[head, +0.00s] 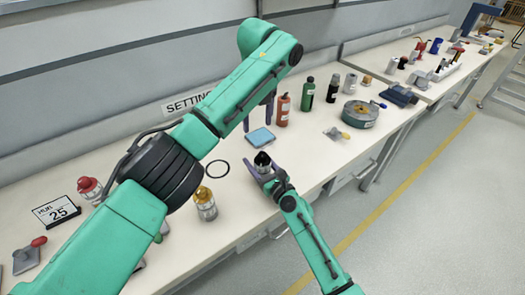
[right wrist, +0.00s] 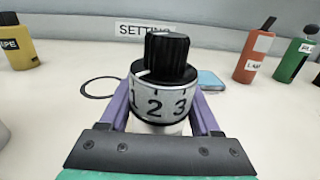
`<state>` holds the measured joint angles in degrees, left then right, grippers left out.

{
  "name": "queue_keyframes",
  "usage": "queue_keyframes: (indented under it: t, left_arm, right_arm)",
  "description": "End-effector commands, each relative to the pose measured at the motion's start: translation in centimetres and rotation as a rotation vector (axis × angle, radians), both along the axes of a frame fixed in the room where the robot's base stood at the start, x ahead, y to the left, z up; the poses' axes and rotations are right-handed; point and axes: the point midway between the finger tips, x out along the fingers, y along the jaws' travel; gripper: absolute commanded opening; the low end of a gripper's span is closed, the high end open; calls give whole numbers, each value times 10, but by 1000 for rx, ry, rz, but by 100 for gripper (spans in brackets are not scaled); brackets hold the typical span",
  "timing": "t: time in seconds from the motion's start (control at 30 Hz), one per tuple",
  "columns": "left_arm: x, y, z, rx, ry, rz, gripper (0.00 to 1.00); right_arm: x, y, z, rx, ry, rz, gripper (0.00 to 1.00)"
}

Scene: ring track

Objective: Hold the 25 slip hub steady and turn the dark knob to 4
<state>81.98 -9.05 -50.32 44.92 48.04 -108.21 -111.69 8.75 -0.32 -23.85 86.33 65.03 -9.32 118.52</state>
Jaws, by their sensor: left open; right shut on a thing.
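The dark ribbed knob (head: 262,159) sits on top of the slip hub (head: 264,169), which stands on the bench. In the right wrist view the knob (right wrist: 167,55) has a white mark at its lower left, near the 1. The hub's pale dial (right wrist: 158,103) shows 1, 2 and 3 at the front; 4 is out of sight. My right gripper (head: 266,177) is shut around the hub, with a finger on each side.
A sign (head: 55,212) reads HUB 25. A SETTING sign (head: 186,103) is partly hidden by my left arm.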

Motion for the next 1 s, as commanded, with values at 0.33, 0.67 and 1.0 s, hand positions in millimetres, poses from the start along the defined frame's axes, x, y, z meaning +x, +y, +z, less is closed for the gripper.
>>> queue_keyframes:
  t: [0.33,0.67,1.0]
  left_arm:
    - [-24,-13,-3,-23,105,-81,67]
    - [-24,-13,-81,-22,102,-78,67]
    - [-23,-13,-95,-24,99,-78,67]
  right_arm:
    - [0,0,-1,0,2,0,0]
    - [0,0,-1,0,2,0,0]
    - [0,0,-1,0,2,0,0]
